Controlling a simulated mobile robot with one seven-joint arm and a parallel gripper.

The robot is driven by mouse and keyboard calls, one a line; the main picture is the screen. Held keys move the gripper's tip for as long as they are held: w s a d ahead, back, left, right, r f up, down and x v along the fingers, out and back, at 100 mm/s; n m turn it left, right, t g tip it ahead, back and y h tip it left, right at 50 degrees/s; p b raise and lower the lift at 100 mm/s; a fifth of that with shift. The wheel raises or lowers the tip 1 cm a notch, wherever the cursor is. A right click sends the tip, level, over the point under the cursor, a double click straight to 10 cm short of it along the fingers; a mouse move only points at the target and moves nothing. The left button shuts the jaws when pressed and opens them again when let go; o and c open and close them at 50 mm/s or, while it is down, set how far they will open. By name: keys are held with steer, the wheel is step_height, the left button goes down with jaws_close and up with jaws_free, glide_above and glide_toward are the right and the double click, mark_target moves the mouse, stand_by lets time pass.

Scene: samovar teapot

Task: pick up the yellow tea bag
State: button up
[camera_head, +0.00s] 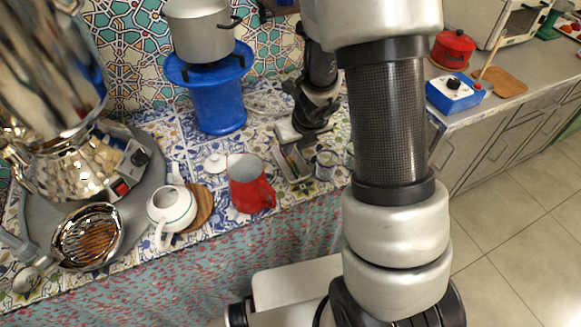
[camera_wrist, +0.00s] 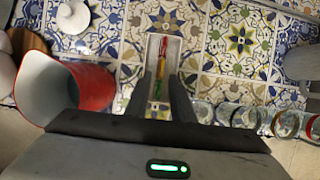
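A narrow pale tray (camera_wrist: 152,52) lies on the tiled cloth below my gripper in the wrist view. It holds small coloured tea bags in a row: a red one (camera_wrist: 163,47), a yellow one (camera_wrist: 161,70) and a green one lower down, partly between my fingers. My gripper (camera_wrist: 161,78) is open, its two dark fingers apart on either side of the row. Nothing appears held. In the head view the tray (camera_head: 305,174) shows just below my gripper, its contents small and partly hidden.
A red pitcher (camera_head: 247,184) stands close left of the tray, and a patterned mug (camera_head: 326,165) close right. A white teapot (camera_head: 172,211), a shiny samovar (camera_head: 75,165) and a blue stand with a pot (camera_head: 203,30) are farther left. Glasses (camera_wrist: 243,117) stand right in the wrist view.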

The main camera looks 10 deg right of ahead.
mark_target(291, 157)
steer(key=b+x, duration=0.3)
steer(key=x, duration=0.4)
steer(key=shift+d+f+b, duration=0.1)
steer(key=shift+d+b, duration=0.05)
steer(key=shift+b, duration=0.25)
jaws_close()
